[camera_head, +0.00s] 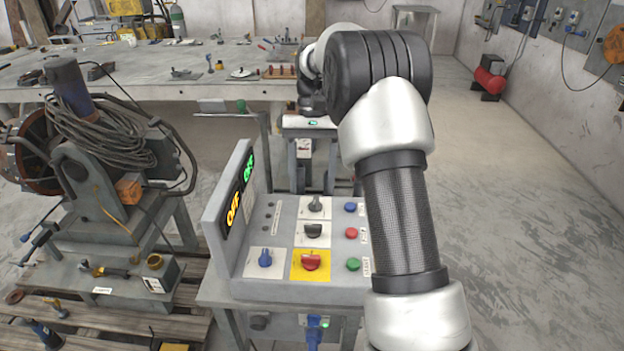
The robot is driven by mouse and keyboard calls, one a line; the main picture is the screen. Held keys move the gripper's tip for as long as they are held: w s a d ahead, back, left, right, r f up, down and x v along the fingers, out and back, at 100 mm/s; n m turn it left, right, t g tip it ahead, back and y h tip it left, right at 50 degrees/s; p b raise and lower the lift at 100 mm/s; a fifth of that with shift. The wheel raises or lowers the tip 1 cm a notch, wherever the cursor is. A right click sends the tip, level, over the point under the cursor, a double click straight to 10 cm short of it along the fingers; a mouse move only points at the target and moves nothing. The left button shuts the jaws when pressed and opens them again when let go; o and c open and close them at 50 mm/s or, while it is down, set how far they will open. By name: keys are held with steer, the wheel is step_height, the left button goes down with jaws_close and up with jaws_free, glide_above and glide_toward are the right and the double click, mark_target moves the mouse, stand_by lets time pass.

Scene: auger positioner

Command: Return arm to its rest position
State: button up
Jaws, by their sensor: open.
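My arm rises from the bottom right of the head view, with a carbon-patterned link and a large black elbow joint. Beyond the elbow it reaches forward and away from me. My gripper (312,104) is small and dark at the far end, partly hidden by the elbow. It is open, and I see nothing held in it, though its fingers are hard to make out. It appears above or in front of a stand with a small green light (313,123). A control console (330,291) with knobs and buttons stands nearer, left of my forearm.
The console's upright panel (235,205) has lit displays. A machine (90,165) with coiled cable stands at left on a wooden pallet. A long workbench (130,95) with tools spans the back. A red cylinder (489,82) lies by the right wall. The right floor is clear.

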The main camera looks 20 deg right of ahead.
steer(key=s+a+r+n+t+h+p, duration=0.15)
steer(key=s+r+t+p, duration=0.4)
steer(key=s+r, duration=1.2)
steer(key=s+f+n+t, duration=0.2)
steer(key=s+t, duration=0.2)
steer(key=s, duration=0.4)
steer(key=shift+s+a+b, duration=0.25)
steer(key=shift+a+b, duration=0.1)
steer(key=shift+t, duration=0.25)
